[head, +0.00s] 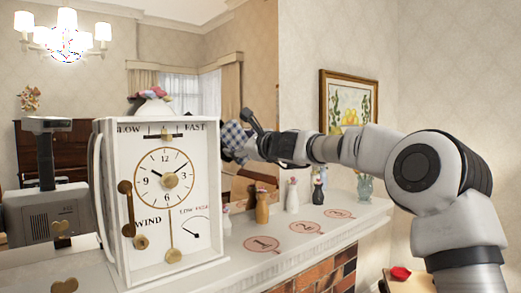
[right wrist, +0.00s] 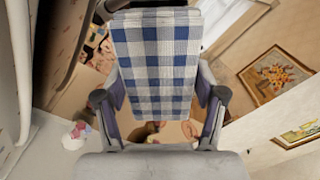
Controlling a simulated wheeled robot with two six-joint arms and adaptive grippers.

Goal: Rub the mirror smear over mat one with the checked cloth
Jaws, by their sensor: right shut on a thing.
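My right gripper (head: 246,148) is shut on the blue-and-white checked cloth (head: 233,138), in front of the mirror (head: 205,88) behind the mantel. In the right wrist view the cloth (right wrist: 157,62) spans the space between the two fingers. Mat one (head: 262,244), a reddish disc marked 1, lies on the mantel below the gripper and toward the front. The smear cannot be made out; the cloth and gripper hide part of the glass. Whether the cloth touches the mirror cannot be told. My left gripper is not in view.
A tall white clock cabinet (head: 126,180) stands left of the gripper. A tan vase (head: 262,207), a white vase (head: 292,196), a dark vase (head: 318,190) and a glass vase (head: 365,187) line the mantel's back. Mats two (head: 307,228) and three (head: 339,214) lie right of mat one.

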